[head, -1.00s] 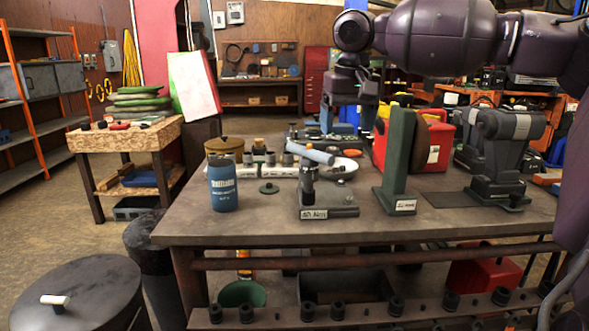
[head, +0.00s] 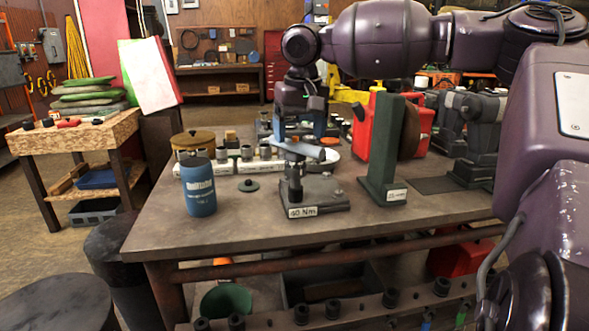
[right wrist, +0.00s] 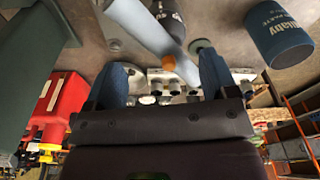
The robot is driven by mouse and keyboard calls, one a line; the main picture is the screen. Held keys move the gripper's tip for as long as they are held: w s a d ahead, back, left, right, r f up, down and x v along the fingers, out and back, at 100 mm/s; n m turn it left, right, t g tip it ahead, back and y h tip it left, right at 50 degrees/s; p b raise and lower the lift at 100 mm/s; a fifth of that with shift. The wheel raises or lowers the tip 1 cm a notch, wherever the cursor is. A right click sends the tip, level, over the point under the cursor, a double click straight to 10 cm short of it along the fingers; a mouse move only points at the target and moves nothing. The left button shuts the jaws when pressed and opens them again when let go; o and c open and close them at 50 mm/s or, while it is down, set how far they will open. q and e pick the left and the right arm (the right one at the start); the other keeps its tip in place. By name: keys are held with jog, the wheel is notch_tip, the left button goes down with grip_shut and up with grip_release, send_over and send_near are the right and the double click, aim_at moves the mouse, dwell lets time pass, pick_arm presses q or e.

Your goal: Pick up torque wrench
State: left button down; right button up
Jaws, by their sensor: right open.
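The torque wrench (head: 298,149) is a pale blue-grey bar lying across the top of a dark stand (head: 325,194) labelled "40 Nm" on the workbench. It also shows in the right wrist view (right wrist: 142,24), running from the top edge down towards the fingers. My right gripper (head: 300,127) comes from above and behind, with its blue fingers spread at the wrench. In the right wrist view the open fingers (right wrist: 160,72) reach towards the wrench's near end, and one overlaps it; I cannot tell whether they touch. My left gripper is out of view.
A blue can (head: 198,187) stands left of the stand, and a dark green upright block (head: 384,150) stands close on its right. Behind are a brown pot (head: 193,140), a row of sockets and a red canister (head: 364,132). The bench's front strip is clear.

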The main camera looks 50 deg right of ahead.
aim_at(296, 151)
jog(key=f, duration=0.4)
jog(key=shift+w+a+f+b, duration=0.15)
jog(key=shift+w+a+b, duration=0.1)
jog(key=shift+a+b, duration=0.1)
jog(key=shift+f, duration=0.45)
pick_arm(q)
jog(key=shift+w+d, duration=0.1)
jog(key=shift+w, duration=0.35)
pick_arm(e)
jog(key=shift+c, duration=0.3)
jog(key=shift+c, duration=1.1)
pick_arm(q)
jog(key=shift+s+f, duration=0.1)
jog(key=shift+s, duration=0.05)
pick_arm(e)
jog(key=shift+r, duration=0.15)
grip_shut()
